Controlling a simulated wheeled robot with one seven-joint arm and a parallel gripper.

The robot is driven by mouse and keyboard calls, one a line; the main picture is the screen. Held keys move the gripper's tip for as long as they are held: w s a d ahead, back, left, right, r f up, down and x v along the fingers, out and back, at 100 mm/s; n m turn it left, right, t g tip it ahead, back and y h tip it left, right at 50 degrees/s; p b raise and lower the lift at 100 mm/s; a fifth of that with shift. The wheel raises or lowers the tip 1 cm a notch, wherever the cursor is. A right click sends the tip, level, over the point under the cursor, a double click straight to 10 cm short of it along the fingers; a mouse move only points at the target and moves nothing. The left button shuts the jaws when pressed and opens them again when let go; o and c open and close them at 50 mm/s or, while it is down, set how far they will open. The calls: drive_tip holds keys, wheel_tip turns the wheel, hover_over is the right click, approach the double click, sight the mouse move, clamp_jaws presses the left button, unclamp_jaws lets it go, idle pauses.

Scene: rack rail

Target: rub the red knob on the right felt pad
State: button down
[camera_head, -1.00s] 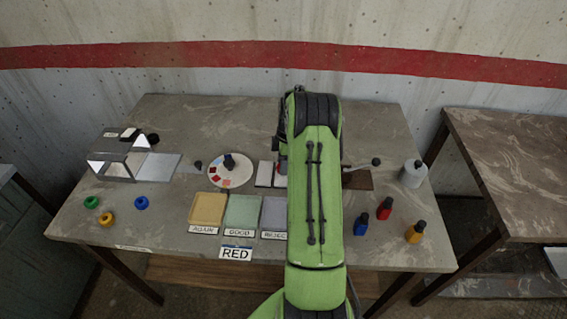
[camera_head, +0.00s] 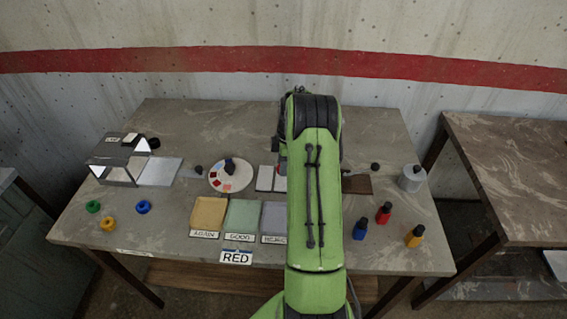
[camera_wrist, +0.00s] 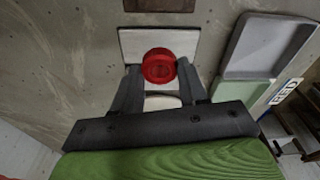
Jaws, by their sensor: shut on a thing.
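The red knob (camera_wrist: 158,66) is round with a ribbed edge. In the wrist view it is between the two dark fingers of my gripper (camera_wrist: 158,82), which is shut on it. The knob appears over the lower part of the right felt pad (camera_wrist: 135,42), a pale square; I cannot tell whether they touch. The left felt pad (camera_wrist: 160,102) shows partly between the fingers.
Yellow (camera_head: 208,214), green (camera_head: 242,215) and grey (camera_head: 274,215) trays lie in front of the pads, with a RED sign (camera_head: 236,257). A round palette (camera_head: 231,176) is left of the pads. A brown board (camera_head: 358,185) is to their right. Small bottles (camera_head: 384,213) stand farther right.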

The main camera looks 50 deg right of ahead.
drive_tip(key=shift+f+b, duration=0.9)
drive_tip(key=shift+f, duration=0.35)
drive_tip(key=shift+f, duration=0.25)
idle(0.4)
